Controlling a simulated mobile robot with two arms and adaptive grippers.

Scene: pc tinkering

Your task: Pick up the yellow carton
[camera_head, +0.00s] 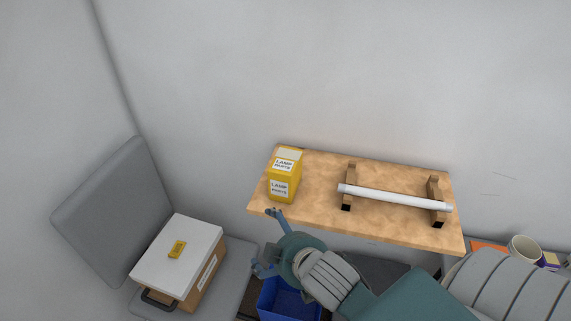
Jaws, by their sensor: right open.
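The yellow carton (284,176) stands upright at the left end of a wooden shelf. White labels on it read "LAMP PARTS". My right gripper (264,240) is open and empty. Its arm comes in from the lower right, and the gripper is just below and in front of the shelf's front edge, below the carton in the picture. One finger reaches up close to the shelf edge near the carton's base; I cannot tell if it touches. My left gripper does not show.
On the shelf (320,215), a white tube (395,197) rests on two wooden brackets right of the carton. A blue bin (285,303) stands below the gripper.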

